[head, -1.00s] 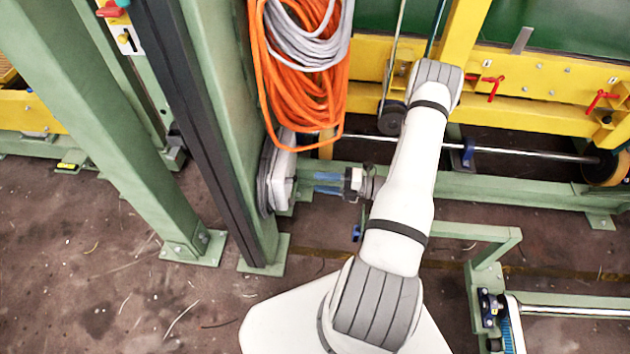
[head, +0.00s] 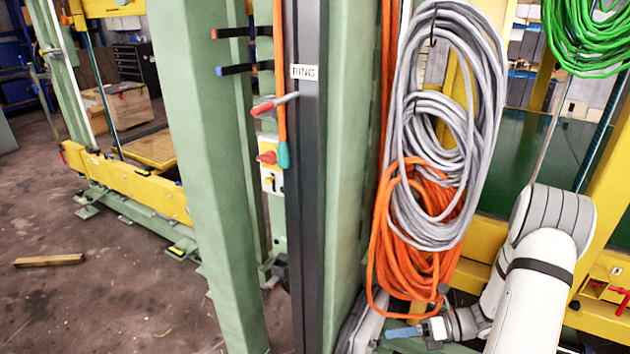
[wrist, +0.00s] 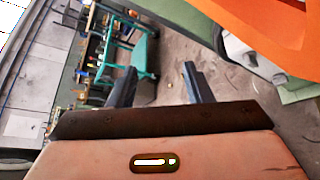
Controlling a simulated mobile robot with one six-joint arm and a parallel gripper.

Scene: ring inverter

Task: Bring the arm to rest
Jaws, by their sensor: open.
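My arm (head: 530,300) is at the lower right of the head view, bent, with its wrist pointing left. My gripper (head: 400,332) is at the bottom of the head view, just below the hanging orange cable, with a blue finger showing. In the wrist view my gripper (wrist: 158,80) has its two dark fingers spread apart with nothing between them. Floor and distant furniture show beyond the fingers.
A grey cable coil (head: 445,120) and an orange cable coil (head: 410,240) hang close to my arm. Green posts (head: 205,150) stand to the left, one beside a dark strip labelled RING (head: 305,72). Yellow beams (head: 600,325) lie right. Open floor (head: 60,220) is far left.

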